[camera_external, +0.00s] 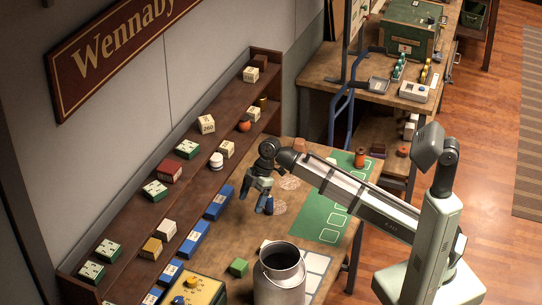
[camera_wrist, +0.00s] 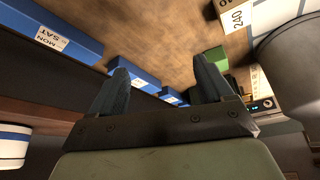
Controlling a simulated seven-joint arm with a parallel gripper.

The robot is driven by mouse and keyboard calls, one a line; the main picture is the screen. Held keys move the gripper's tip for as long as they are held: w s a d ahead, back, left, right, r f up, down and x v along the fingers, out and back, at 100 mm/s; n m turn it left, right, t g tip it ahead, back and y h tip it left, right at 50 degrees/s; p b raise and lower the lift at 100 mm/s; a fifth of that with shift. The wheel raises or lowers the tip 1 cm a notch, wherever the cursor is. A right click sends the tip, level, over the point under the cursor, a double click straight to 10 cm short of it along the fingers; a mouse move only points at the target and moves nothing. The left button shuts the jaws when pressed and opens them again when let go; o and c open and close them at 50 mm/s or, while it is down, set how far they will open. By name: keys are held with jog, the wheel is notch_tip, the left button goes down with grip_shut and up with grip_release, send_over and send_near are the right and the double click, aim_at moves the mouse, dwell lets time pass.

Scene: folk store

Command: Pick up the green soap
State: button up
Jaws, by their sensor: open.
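The green soap (camera_external: 239,267) is a small green block on the wooden table, just left of the metal can. In the wrist view a green block (camera_wrist: 214,54), which looks like the same soap, shows beyond the right finger and is partly hidden by it. My gripper (camera_external: 260,203) is above the table near the shelf, farther back than the soap and apart from it. In the wrist view the two dark fingers of my gripper (camera_wrist: 160,68) are spread, with nothing between them.
A metal can (camera_external: 280,280) stands close to the soap's right. Blue boxes (camera_external: 194,239) line the shelf foot. The wooden shelf (camera_external: 190,213) holds several small boxes. A green mat (camera_external: 322,218) lies at the right; bare table lies between my gripper and the soap.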

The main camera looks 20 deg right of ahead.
aim_at(239, 263)
jog(key=s+a+n+g+h, duration=0.1)
jog(key=s+a+n, duration=0.1)
jog(key=s+a, duration=0.35)
jog(key=s+a+n, duration=0.2)
jog(key=s+a, duration=0.1)
jog(key=s, duration=0.6)
jog(key=x, duration=0.7)
jog(key=shift+s+f, duration=0.25)
jog(key=shift+x, duration=2.65)
jog(key=shift+w+d, duration=0.1)
jog(key=shift+d, duration=0.1)
jog(key=shift+c, duration=0.5)
jog(key=c, duration=1)
